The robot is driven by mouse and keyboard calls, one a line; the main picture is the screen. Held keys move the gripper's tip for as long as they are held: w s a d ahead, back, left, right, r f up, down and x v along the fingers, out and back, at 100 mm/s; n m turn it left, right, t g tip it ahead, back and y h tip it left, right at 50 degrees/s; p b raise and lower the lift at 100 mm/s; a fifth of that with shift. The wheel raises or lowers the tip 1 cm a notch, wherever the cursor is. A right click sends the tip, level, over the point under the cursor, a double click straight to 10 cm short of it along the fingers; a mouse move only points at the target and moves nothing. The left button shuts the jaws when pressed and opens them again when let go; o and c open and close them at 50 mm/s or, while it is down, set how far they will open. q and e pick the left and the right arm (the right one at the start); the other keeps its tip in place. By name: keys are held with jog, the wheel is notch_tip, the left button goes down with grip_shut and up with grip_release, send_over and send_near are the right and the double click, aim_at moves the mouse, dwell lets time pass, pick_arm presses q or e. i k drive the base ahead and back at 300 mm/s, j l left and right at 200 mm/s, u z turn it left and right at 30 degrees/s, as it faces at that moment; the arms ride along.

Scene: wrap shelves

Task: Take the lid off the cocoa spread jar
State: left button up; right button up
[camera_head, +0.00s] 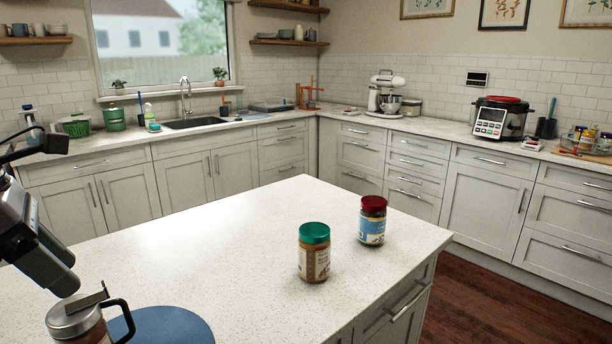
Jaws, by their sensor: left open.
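Two lidded jars stand upright on the white island top. One jar (372,226) has dark contents, a blue and white label and a red lid (373,203). The other jar (314,260) has brown contents, a pale label and a green lid (314,232). The labels are too small to read; the dark contents fit cocoa spread best. Both lids are on. My left gripper (50,264) is at the left edge, open, above the island and far from both jars. Part of it is cut off by the frame. My right gripper is not in view.
A French press (82,319) with a metal lid and black handle stands just below my left gripper. A round blue mat (168,328) lies beside it. The island top (230,230) is clear between these and the jars. The red-lidded jar is near the right edge.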

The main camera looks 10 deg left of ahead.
aim_at(371, 224)
jog(key=k+l, duration=0.3)
jog(key=l, duration=0.15)
jog(key=k+l, duration=0.3)
jog(key=l, duration=0.15)
